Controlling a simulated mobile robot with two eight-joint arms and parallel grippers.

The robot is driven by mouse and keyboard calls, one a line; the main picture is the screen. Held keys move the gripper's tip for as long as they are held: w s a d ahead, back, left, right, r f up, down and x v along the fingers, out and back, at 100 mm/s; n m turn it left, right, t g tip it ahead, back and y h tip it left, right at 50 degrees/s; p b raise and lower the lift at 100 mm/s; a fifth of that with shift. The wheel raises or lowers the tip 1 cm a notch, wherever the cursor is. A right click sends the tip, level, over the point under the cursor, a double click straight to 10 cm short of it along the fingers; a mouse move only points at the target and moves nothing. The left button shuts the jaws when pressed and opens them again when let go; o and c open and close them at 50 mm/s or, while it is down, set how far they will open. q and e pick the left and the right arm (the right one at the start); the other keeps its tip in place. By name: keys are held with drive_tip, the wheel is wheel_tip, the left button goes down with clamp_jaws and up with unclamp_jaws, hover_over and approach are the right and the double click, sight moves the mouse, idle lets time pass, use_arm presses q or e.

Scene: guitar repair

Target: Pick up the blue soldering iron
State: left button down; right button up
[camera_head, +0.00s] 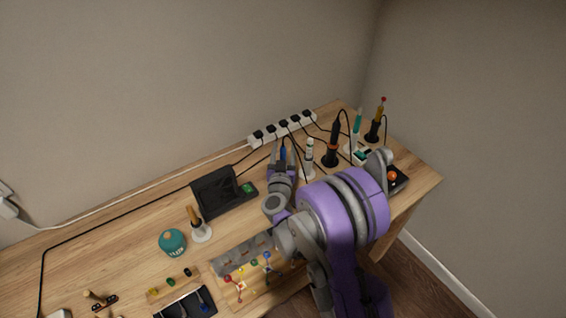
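The blue soldering iron (283,153) shows as a small upright blue piece at the fingertips of my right gripper (282,163), in front of the power strip. The gripper's fingers and wrist hide most of the iron and whatever it stands on. The fingers lie around or just in front of it. I cannot tell whether they touch it. My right arm comes in from the lower right and reaches over the bench's front edge. My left gripper is out of view.
Behind is a power strip (282,128) with cables.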

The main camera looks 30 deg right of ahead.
clamp_jaws()
drive_tip(key=shift+r, duration=0.1)
